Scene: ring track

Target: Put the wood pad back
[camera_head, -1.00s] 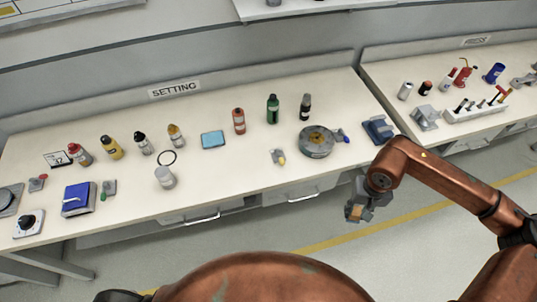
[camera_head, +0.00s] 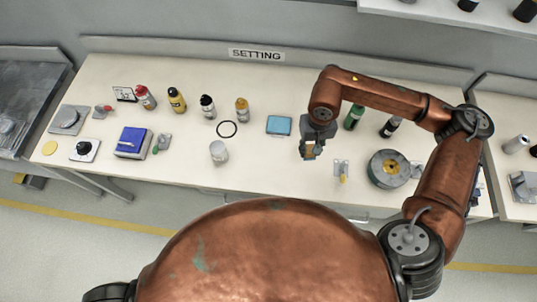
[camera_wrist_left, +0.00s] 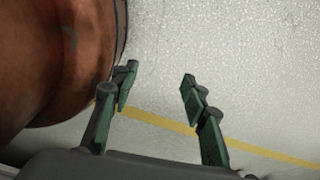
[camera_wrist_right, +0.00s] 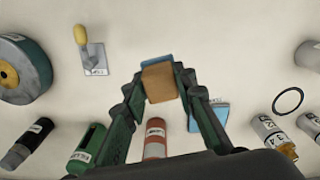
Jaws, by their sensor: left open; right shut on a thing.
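The wood pad (camera_wrist_right: 159,83) is a small brown block with a blue layer along its far edge in the right wrist view. My right gripper (camera_wrist_right: 158,76) is shut on it, with a finger on each side. In the head view, this gripper (camera_head: 309,151) holds the pad above the SETTING bench (camera_head: 260,180), right of a light-blue flat pad (camera_head: 279,125). The light-blue pad also shows in the right wrist view (camera_wrist_right: 222,115). My left gripper (camera_wrist_left: 160,78) is open and empty over the floor, beside my copper body.
A red bottle (camera_wrist_right: 155,138) and a green bottle (camera_head: 354,117) stand near the held pad. A small trowel-like tool (camera_head: 342,171) and a round tape-like reel (camera_head: 389,169) lie to the right. A white jar (camera_head: 218,151) and black ring (camera_head: 227,128) are left.

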